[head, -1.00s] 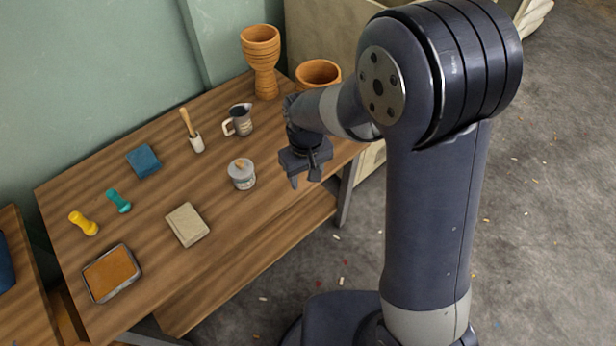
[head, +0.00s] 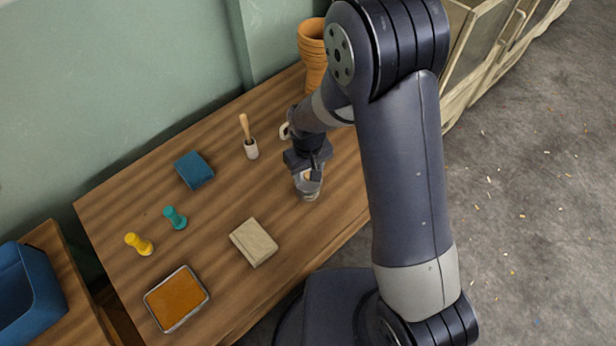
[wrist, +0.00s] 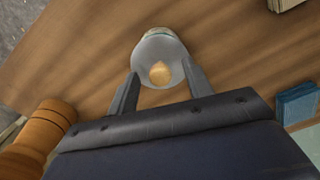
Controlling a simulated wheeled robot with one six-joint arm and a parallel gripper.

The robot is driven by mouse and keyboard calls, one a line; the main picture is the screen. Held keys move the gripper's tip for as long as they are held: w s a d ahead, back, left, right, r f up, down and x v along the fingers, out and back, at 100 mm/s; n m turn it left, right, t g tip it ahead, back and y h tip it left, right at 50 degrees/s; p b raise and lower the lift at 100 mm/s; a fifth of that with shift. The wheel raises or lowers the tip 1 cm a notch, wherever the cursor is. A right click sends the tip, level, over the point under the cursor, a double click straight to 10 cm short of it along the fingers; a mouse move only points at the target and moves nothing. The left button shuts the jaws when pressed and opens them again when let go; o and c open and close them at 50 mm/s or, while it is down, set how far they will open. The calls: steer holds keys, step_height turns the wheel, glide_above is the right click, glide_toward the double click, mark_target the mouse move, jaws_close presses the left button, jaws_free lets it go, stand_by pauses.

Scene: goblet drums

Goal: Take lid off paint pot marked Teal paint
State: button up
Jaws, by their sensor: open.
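The paint pot (head: 311,194) stands upright on the wooden table, partly hidden behind my gripper in the head view. Its grey lid (wrist: 153,48) with a round tan knob (wrist: 160,73) is on top, seen from above in the wrist view. The label's wording cannot be read. My gripper (head: 308,179) is above the pot with its jaws open. In the wrist view the two fingers (wrist: 159,80) point toward the lid, one on each side of the knob. I cannot tell whether they touch the lid.
A beige block (head: 254,242), an orange-filled tray (head: 176,298), a blue block (head: 194,169), a brush in a white holder (head: 250,146), and teal (head: 175,217) and yellow (head: 138,243) pieces stand on the table. An orange goblet drum (head: 312,50) is behind my arm. A blue bin (head: 28,290) is at left.

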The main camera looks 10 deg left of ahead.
steer(key=shift+c, duration=0.3)
jaws_close()
